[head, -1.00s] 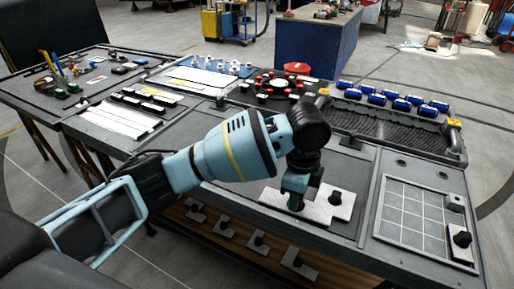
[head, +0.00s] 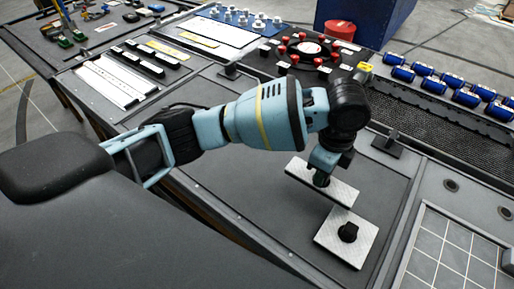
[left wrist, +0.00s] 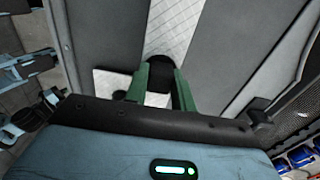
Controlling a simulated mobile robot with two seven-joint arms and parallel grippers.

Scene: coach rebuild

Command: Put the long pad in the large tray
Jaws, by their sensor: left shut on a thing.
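The long pad (head: 338,188) is a pale grey quilted strip with a black knob. My left gripper (head: 322,177) is shut on that knob, and its green fingers (left wrist: 165,88) flank it in the left wrist view, where the pad (left wrist: 176,28) runs away from me. Whether the pad touches the grey worktop is unclear. I cannot tell for certain which area is the large tray.
A recess with a white grid (head: 447,240) lies at the right. A black mesh bed (head: 440,125) with blue cylinders (head: 435,85) is behind it. A round dial with red knobs (head: 305,48) and white strips (head: 115,82) stand farther back. Grey worktop (head: 240,135) left of the pads is clear.

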